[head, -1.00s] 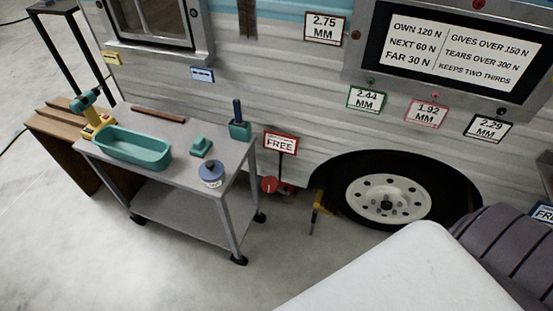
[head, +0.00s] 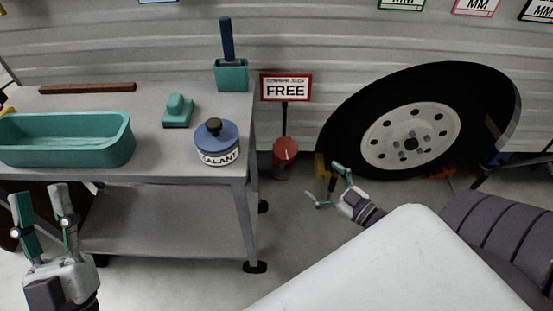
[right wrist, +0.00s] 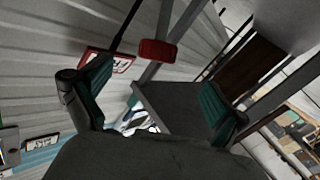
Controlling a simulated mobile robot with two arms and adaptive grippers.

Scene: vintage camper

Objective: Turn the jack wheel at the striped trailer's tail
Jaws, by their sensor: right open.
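A red round wheel (head: 286,150) sits low against the striped trailer (head: 300,40), below a small sign reading FREE (head: 286,87). In the right wrist view, a red block-like part (right wrist: 157,52) shows beside the red-edged sign (right wrist: 108,62), beyond the fingertips. My right gripper (head: 327,184) is open and empty, to the right of and a little below the wheel in the head view, apart from it. Its two fingers are spread in the right wrist view (right wrist: 155,82). My left gripper (head: 40,205) is open and empty at the lower left, in front of the cart.
A grey cart (head: 190,180) stands left of the wheel, carrying a teal tray (head: 65,140), a teal block (head: 178,110), a blue sealant pot (head: 217,145) and a teal cup (head: 231,75). The trailer tyre (head: 340,125) is at right.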

